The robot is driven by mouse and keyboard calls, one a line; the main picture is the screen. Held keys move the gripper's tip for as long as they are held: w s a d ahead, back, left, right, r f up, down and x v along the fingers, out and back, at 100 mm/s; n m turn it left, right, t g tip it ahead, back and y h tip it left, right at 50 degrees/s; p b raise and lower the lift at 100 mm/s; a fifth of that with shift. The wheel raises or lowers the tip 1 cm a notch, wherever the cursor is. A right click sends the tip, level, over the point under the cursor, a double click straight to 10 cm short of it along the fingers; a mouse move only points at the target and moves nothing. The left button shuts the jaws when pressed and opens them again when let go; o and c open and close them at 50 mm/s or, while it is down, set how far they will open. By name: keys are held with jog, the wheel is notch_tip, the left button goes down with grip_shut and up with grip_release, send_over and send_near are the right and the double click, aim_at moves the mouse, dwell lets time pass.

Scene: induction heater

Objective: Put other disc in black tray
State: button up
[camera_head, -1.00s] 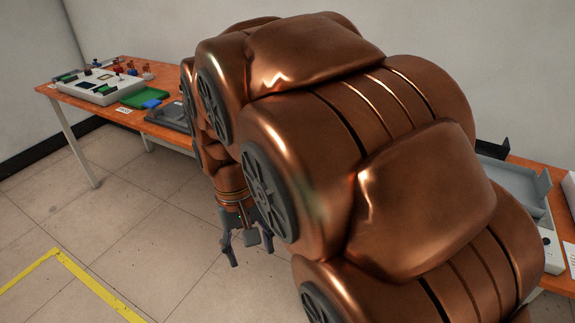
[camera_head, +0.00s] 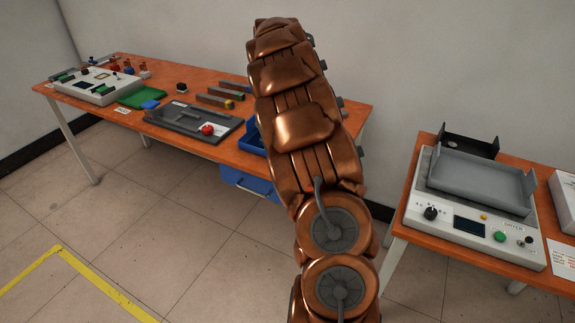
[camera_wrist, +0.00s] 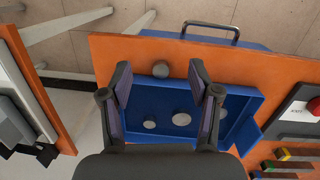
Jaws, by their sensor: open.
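Several grey round pieces lie in or at the blue tray (camera_wrist: 240,100) in the wrist view. Three flat discs, left (camera_wrist: 150,124), middle (camera_wrist: 181,119) and right (camera_wrist: 221,113), lie on its floor. A larger round grey piece (camera_wrist: 161,69) shows between my fingertips near the tray's rim; I cannot tell whether it touches them. My gripper (camera_wrist: 159,72) is open above the blue tray. In the head view my arm hides the gripper and most of the blue tray (camera_head: 251,141). The black tray (camera_head: 468,144) stands at the right, partly hidden behind a grey tray.
The grey tray (camera_head: 482,182) sits on a white heater unit (camera_head: 460,222) on the right table. A gap separates the two orange tables. A grey fixture (camera_head: 190,121), several small bars and a green tray (camera_head: 143,95) occupy the left table. A blue drawer (camera_head: 245,182) hangs below it.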

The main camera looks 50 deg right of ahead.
jog(key=shift+m+y, duration=0.3)
jog(key=shift+m, duration=0.4)
jog(key=d, duration=0.2)
jog(key=w+d+f, duration=0.1)
jog(key=d, duration=0.1)
jog(key=d+f+p, duration=0.1)
jog(key=d, duration=0.1)
jog(key=shift+w+d+f, duration=0.15)
jog(key=shift+w+d, duration=0.05)
jog(key=shift+w, duration=0.05)
jog(key=shift+d+f+t, duration=0.3)
jog(key=shift+a+f+p, duration=0.3)
jog(key=shift+f+p, duration=0.05)
jog(key=shift+f, duration=0.9)
jog(key=shift+a+f+p, duration=0.25)
jog(key=shift+f+p, duration=0.15)
jog(key=shift+f, duration=0.8)
jog(key=shift+a+f+p, duration=0.3)
jog(key=shift+f+p, duration=0.05)
jog(key=shift+f, duration=0.9)
jog(key=shift+c, duration=0.3)
grip_shut()
